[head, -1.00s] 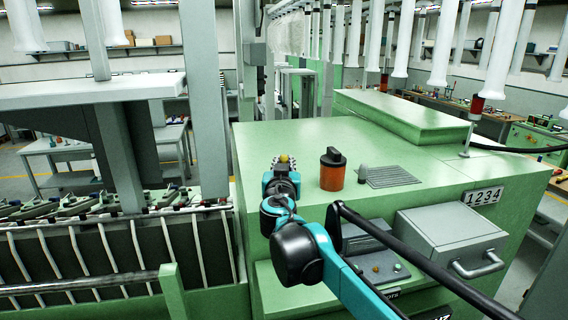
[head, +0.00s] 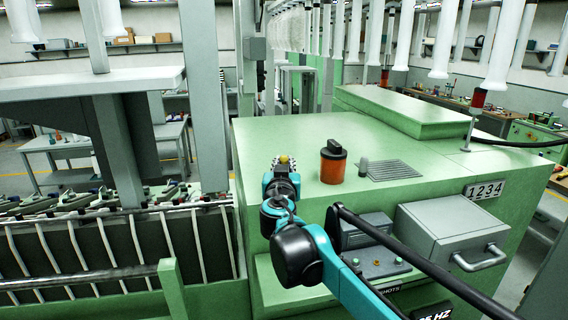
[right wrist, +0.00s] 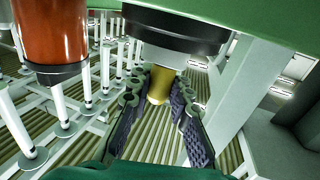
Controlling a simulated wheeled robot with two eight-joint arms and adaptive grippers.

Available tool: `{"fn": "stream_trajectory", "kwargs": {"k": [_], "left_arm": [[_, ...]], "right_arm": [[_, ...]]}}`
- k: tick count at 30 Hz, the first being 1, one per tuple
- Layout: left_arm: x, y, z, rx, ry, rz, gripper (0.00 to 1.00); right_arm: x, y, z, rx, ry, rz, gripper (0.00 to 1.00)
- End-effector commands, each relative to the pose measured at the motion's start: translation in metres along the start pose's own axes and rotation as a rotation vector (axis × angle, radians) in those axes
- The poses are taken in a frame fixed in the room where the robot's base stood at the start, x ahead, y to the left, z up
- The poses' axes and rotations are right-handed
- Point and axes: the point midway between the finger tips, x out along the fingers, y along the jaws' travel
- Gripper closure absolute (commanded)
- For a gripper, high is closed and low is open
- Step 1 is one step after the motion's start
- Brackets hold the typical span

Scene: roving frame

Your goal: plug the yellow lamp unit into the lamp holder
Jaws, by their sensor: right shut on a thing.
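The yellow lamp unit (head: 283,158) shows as a small yellow knob at the tip of my right gripper (head: 282,163), above the green machine top. In the right wrist view, where the scene appears upside down, the lamp unit (right wrist: 159,84) is between the two fingers of the right gripper (right wrist: 156,92), which are shut on it. It lines up with a black and grey round fitting (right wrist: 173,38) on the green surface, likely the lamp holder. They look close or touching; I cannot tell how deep it sits. My left gripper is not in view.
An orange jar with a black cap (head: 333,165) stands just right of the gripper. A small grey knob (head: 363,167) and a ribbed grille (head: 391,170) lie further right. A grey drawer box (head: 453,228) juts from the front. The green top (head: 300,130) behind is clear.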

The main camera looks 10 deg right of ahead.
Motion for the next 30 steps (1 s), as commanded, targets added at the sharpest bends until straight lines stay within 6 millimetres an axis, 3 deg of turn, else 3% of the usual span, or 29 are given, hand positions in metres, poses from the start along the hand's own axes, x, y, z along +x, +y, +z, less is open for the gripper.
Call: {"fn": "stream_trajectory", "kwargs": {"k": [4,5,7,20,23,30], "left_arm": [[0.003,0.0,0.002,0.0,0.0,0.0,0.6],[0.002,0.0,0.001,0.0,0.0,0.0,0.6],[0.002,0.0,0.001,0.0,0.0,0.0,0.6],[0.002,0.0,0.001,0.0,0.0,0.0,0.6],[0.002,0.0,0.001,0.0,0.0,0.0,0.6],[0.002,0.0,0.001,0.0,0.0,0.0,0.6]], "right_arm": [[0.0,0.0,0.004,0.0,0.0,0.0,1.0],[0.0,0.0,0.004,0.0,0.0,0.0,0.74],[0.0,0.0,0.003,0.0,0.0,0.0,0.57],[-0.005,0.0,0.003,0.0,0.0,0.0,0.57],[-0.018,-0.001,0.003,0.0,0.0,-0.002,0.57],[-0.07,-0.001,0.003,0.0,0.0,-0.003,0.57]]}}
